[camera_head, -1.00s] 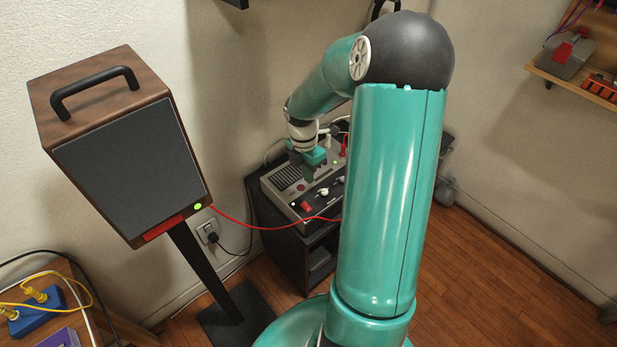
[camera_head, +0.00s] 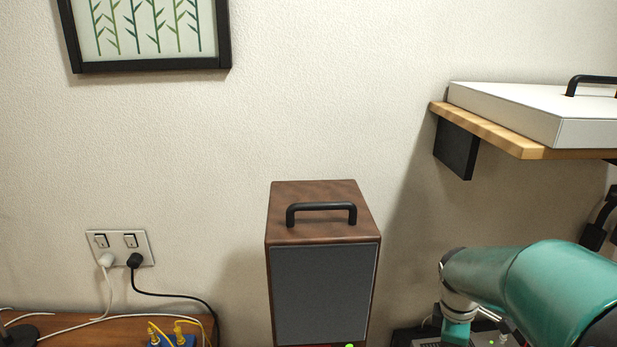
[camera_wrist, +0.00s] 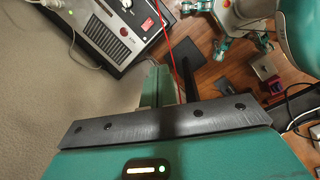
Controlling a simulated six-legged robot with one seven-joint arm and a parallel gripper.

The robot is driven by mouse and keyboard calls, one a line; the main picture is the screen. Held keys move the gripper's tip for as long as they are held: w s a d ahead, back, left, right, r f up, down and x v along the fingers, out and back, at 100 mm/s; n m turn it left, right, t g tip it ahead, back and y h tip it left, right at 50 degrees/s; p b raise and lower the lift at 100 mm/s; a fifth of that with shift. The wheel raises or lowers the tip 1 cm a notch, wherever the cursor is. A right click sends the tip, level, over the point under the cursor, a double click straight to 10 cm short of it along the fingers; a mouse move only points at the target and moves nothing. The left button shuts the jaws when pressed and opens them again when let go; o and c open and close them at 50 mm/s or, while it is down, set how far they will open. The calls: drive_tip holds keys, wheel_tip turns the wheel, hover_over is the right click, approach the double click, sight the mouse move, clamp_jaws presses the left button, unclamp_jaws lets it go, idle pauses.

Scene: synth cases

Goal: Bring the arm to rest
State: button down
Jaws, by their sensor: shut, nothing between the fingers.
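My teal arm (camera_head: 545,285) enters the head view at the lower right, bent with its wrist pointing down. The teal end of my gripper (camera_head: 456,331) is at the bottom edge there, and its fingertips are out of frame. In the wrist view, my gripper (camera_wrist: 160,82) shows its fingers together beyond the dark bar, with nothing between them. A grey device (camera_wrist: 88,22) with a red switch and knobs lies at the upper left of that view, apart from the fingers. Its top edge also shows in the head view (camera_head: 482,341).
A brown speaker box (camera_head: 322,290) with a black handle stands left of my arm. A wooden shelf (camera_head: 480,128) holding a white case (camera_head: 505,110) juts out above the arm. A red cable (camera_wrist: 164,30) runs near the fingers. A low table (camera_head: 75,329) stands at left.

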drive_tip(key=s+a+r+m+t+y, duration=0.2)
drive_tip(key=s+a+r+m+t, duration=0.3)
drive_tip(key=s+a+r+m, duration=0.7)
drive_tip(key=a, duration=0.3)
drive_tip(key=shift+a+r, duration=0.15)
drive_tip(key=shift+r, duration=0.25)
